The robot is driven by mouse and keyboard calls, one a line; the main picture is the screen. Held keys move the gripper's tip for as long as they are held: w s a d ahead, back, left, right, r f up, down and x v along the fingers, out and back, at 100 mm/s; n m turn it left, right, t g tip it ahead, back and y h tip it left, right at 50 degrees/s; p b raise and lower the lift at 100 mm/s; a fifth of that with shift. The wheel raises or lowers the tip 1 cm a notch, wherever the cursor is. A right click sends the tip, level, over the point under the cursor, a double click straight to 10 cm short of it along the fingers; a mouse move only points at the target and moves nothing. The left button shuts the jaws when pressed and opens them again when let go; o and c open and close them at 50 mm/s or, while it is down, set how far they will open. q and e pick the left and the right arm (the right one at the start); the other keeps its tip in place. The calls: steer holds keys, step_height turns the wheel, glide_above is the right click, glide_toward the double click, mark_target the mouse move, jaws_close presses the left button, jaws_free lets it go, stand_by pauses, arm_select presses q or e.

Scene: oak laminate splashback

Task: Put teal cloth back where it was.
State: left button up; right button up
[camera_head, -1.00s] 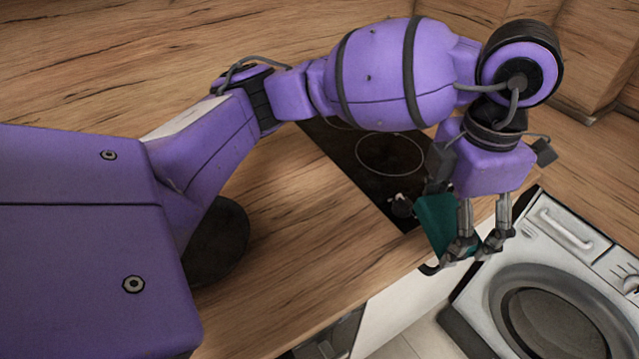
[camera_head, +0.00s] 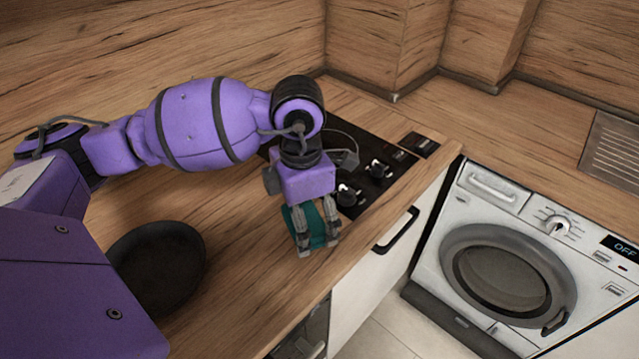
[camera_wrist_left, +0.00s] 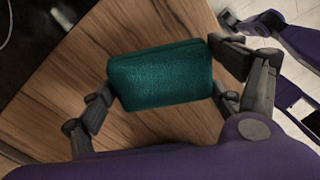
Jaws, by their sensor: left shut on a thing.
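The teal cloth (camera_head: 316,222) is a small folded, padded-looking bundle. My left gripper (camera_head: 318,240) is shut on it, with a finger at either side, over the wooden counter just left of the hob's front corner. In the left wrist view the cloth (camera_wrist_left: 163,75) lies between the two fingers (camera_wrist_left: 165,95), with wood grain beneath it. I cannot tell whether it touches the counter.
The black hob (camera_head: 372,150) with knobs is behind and right of the gripper. A dark pan (camera_head: 158,268) sits on the counter (camera_head: 235,235) to the left. A white washing machine (camera_head: 520,255) stands at right. A black handle (camera_head: 397,230) juts from the white front.

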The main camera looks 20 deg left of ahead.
arm_select(q)
steer(key=shift+a+f, duration=0.45)
steer(key=shift+a+f+p, duration=0.15)
steer(key=shift+f+p, duration=0.05)
steer(key=shift+f, duration=0.8)
steer(key=shift+a+f+p, duration=0.15)
steer(key=shift+f, duration=0.8)
steer(key=shift+s, duration=0.1)
steer(key=shift+f, duration=0.15)
steer(key=o, duration=1)
step_height(320, 180, up, 12)
steer(key=shift+r+b, duration=0.2)
steer(key=shift+b, duration=0.1)
